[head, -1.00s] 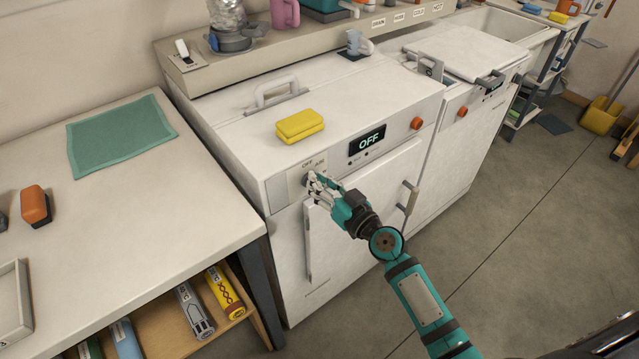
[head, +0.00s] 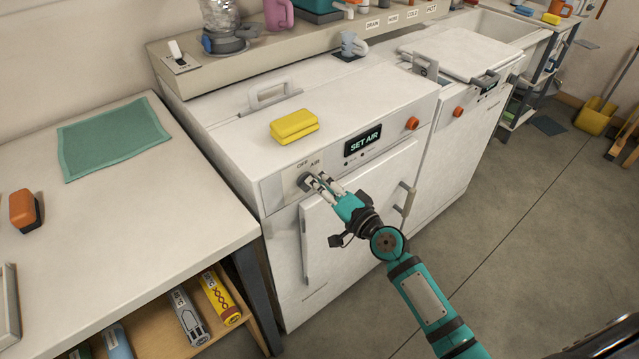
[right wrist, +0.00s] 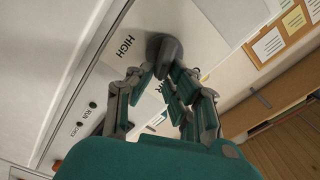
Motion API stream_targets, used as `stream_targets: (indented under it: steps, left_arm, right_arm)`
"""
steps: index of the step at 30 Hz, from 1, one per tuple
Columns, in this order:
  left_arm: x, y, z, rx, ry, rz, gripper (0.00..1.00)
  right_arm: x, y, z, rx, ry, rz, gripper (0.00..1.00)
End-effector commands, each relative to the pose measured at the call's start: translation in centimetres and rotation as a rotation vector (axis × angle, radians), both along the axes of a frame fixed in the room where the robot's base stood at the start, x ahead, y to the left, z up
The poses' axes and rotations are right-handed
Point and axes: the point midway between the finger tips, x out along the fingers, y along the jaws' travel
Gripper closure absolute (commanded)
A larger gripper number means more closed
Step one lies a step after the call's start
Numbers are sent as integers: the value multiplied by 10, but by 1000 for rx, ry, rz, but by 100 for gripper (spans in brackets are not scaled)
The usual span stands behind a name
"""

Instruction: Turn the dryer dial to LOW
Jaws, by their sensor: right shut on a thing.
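The dryer (head: 350,240) is a white machine with a front control panel. Its grey dial (head: 304,183) is at the panel's left end, with OFF and AIR printed above it. The dial also shows in the right wrist view (right wrist: 165,54), near a HIGH label (right wrist: 124,46); no LOW label is readable. The display (head: 363,143) reads SET AIR. My right gripper (head: 313,181) is shut on the dial, its fingers on either side of it and partly covering it. The fingers also show in the right wrist view (right wrist: 160,80). My left gripper is not in view.
A yellow sponge (head: 295,125) lies on the dryer top. An orange button (head: 412,123) is at the panel's right.

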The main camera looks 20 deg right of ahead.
Motion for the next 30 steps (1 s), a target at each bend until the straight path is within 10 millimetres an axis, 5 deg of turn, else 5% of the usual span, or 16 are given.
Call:
stream_targets:
  steps: [15, 30]
  left_arm:
    - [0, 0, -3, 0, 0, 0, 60]
    - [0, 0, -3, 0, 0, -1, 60]
  right_arm:
    - [0, -2, -9, 409, 151, -1, 100]
    - [0, -2, -13, 559, 206, -1, 100]
